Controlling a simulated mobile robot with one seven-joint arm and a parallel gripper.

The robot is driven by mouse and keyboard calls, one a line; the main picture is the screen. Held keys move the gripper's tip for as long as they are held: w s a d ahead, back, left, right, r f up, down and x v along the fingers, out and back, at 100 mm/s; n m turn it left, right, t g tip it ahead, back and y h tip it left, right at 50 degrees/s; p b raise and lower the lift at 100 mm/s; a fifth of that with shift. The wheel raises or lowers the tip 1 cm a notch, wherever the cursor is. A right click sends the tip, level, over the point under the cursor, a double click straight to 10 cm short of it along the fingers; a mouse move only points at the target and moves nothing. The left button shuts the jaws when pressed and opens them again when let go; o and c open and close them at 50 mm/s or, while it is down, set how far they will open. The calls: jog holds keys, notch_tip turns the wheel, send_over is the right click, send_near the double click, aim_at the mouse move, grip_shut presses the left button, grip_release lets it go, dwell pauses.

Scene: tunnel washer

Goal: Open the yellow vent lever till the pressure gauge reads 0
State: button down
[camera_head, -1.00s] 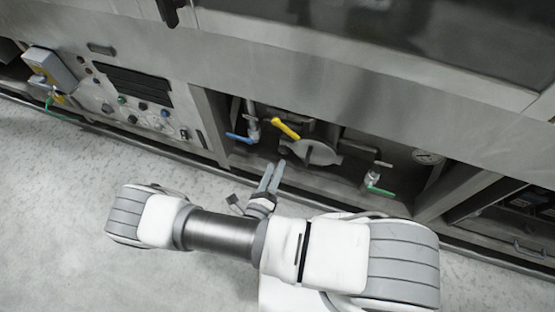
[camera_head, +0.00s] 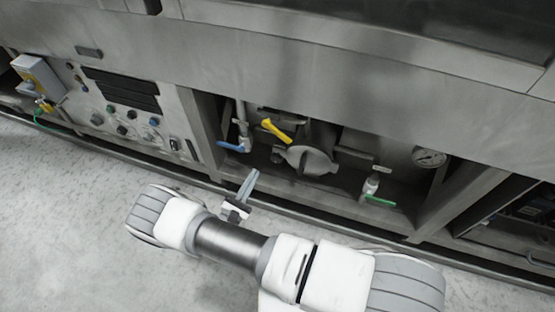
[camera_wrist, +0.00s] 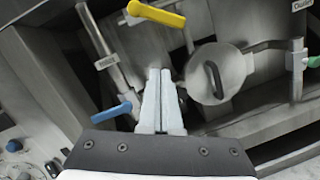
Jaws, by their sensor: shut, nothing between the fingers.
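The yellow vent lever (camera_head: 277,131) sits in the open bay under the machine, at the top of the piping. It also shows at the top of the wrist view (camera_wrist: 156,14), slanting down to the right.
A blue lever (camera_head: 234,146) is left of the yellow one, and a green lever (camera_head: 379,200) is at the lower right. A round grey cover (camera_head: 312,160) with a handle lies between them. A control panel (camera_head: 132,103) is at the left. The bay has side posts and a bottom sill.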

aim_at(278, 133)
jog(key=w+d+r+m+b, duration=0.2)
jog(key=w+d+r+b, duration=0.1)
jog(key=w+d, duration=0.3)
jog(key=shift+w+d+r+m+h, duration=0.35)
jog(key=shift+w+r, duration=0.45)
jog(key=shift+w, duration=0.35)
jog(key=shift+s+r, duration=0.1)
jog(key=shift+d+n+p, duration=0.15)
jog(key=shift+n+p, duration=0.2)
jog(key=shift+n, duration=0.1)
